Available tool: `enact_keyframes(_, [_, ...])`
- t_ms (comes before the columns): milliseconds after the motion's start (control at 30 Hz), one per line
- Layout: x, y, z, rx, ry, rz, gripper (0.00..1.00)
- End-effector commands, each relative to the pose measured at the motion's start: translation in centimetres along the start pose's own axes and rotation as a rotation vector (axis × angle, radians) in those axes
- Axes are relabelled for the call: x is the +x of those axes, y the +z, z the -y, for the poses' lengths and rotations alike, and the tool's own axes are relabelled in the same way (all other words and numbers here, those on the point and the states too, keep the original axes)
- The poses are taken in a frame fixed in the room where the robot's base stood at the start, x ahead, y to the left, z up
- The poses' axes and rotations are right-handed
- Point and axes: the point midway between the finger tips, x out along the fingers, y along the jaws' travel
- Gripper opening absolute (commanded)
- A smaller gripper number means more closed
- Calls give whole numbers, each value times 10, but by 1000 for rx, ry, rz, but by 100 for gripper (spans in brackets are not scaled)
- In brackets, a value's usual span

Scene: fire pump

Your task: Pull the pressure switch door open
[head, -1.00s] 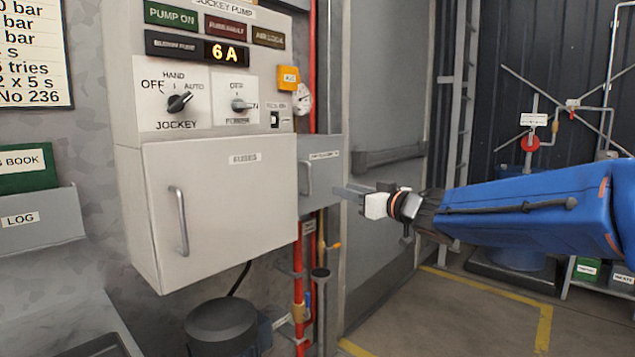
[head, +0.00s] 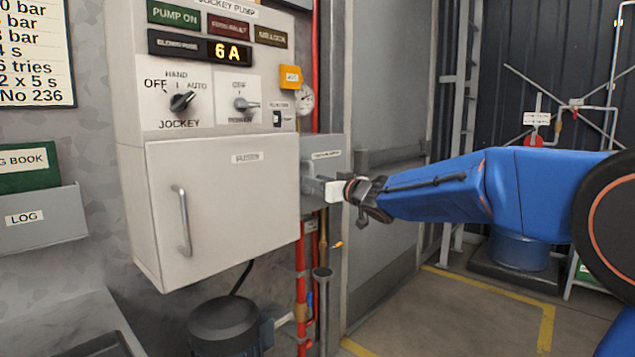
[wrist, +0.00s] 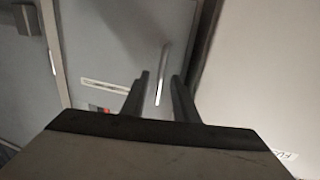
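The pressure switch door (head: 331,155) is a small grey door with a label, to the right of the larger fuses box. It looks shut, and my gripper partly covers it in the head view. In the wrist view the door (wrist: 110,45) fills the middle, with its thin bar handle (wrist: 163,62) upright. My gripper (head: 308,186) is at the handle. In the wrist view my gripper (wrist: 161,75) is open, with one finger on each side of the handle's line. I cannot tell whether either finger touches the handle.
The fuses box (head: 225,205) with its own handle stands close on the left and juts out. Red pipes (head: 300,270) and a pump motor (head: 224,325) are below. A gauge (head: 304,99) is above. The floor to the right is open.

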Motion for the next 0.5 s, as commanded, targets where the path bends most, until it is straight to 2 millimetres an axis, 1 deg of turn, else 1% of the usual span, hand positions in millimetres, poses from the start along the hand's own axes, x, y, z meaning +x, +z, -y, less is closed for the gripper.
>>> enact_keyframes(267, [2, -1, 0, 0, 0, -1, 27])
enact_keyframes(300, [2, -1, 0, 0, 0, -1, 22])
enact_keyframes(400, [1, -1, 0, 0, 0, -1, 0])
enact_keyframes(500, [1, -1, 0, 0, 0, -1, 0])
